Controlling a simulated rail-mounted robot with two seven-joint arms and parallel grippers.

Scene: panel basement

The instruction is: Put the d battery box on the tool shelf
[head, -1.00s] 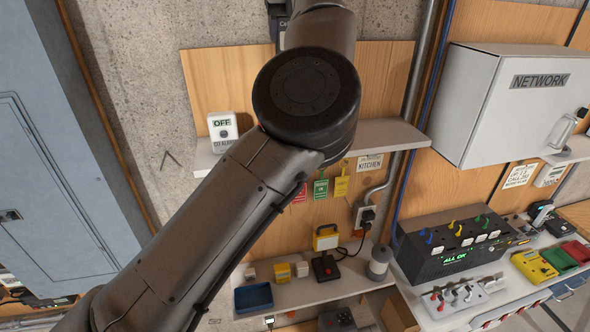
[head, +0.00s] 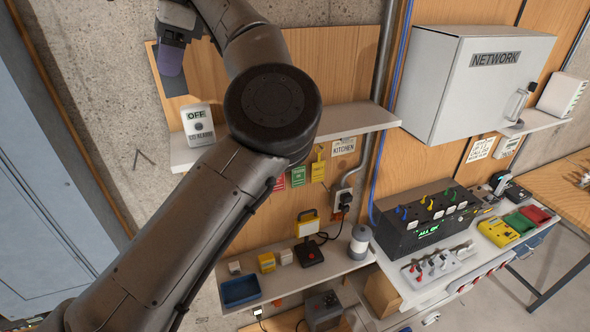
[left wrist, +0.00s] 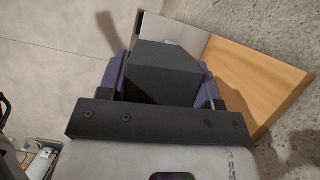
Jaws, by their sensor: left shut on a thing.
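My left gripper (head: 170,58) is at the top left of the head view, above the white OFF box, in front of the wood panel's left part. In the left wrist view its purple fingers (left wrist: 162,82) are shut on a dark grey box (left wrist: 165,68), probably the d battery box; no label shows. Two shelves show: an upper one (head: 352,118) and a lower one (head: 290,280). No label tells which is the tool shelf. My right gripper is not in view.
The OFF box (head: 198,125) stands at the upper shelf's left end; my arm hides the shelf's middle. The lower shelf holds a blue tray (head: 240,290), a yellow lantern (head: 308,224), a joystick (head: 309,254) and a canister (head: 359,242). A NETWORK cabinet (head: 480,85) hangs at the right.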

